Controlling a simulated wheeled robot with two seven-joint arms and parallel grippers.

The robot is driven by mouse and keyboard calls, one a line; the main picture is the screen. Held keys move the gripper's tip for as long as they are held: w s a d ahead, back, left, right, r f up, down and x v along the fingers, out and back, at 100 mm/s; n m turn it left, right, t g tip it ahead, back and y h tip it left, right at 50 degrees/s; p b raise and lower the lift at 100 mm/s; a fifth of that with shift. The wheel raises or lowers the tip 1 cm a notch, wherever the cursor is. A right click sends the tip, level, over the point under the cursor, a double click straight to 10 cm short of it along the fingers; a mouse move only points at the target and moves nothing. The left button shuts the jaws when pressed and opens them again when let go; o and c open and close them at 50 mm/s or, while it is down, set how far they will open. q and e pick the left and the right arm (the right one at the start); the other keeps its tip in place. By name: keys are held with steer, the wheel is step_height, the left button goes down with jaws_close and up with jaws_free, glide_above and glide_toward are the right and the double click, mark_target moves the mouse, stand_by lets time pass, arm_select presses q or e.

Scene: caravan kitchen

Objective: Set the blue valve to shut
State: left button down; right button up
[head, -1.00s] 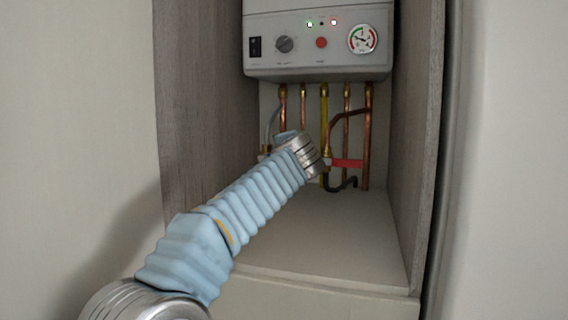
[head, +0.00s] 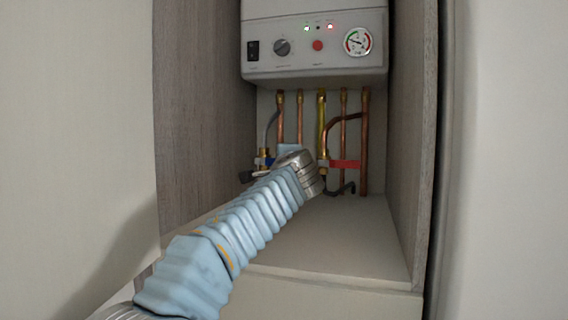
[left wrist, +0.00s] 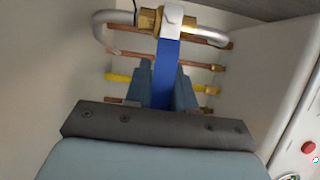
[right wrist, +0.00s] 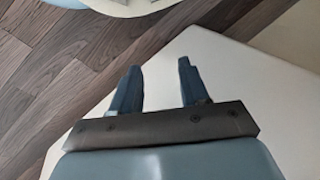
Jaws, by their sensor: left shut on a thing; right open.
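The blue valve's lever (left wrist: 166,62) shows in the left wrist view, running from a brass valve body (left wrist: 150,20) with a white cap down between my left fingers. The lever appears crosswise to the silver pipe on both sides of the body. My left gripper (left wrist: 164,78) is shut on the lever. In the head view my left arm hides the lever and the fingertips; a brass fitting (head: 263,158) shows just left of my wrist. My right gripper (right wrist: 155,80) is open and empty, over a pale surface and wood floor in the right wrist view.
A white boiler (head: 315,45) hangs above several copper pipes and a yellow pipe (head: 322,115). A red lever (head: 346,164) sits right of my left wrist, close by. Cupboard walls (head: 205,110) stand on both sides. The cupboard floor (head: 335,235) is clear.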

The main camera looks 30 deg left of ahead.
arm_select(q)
steer(key=c, duration=1)
jaws_free()
steer(key=shift+f, duration=0.1)
steer(key=shift+c, duration=0.2)
steer(key=b+v, duration=0.8)
steer(key=v, duration=0.5)
steer(key=shift+s+d, duration=0.25)
steer(key=shift+s, duration=0.1)
steer(key=shift+f, duration=0.1)
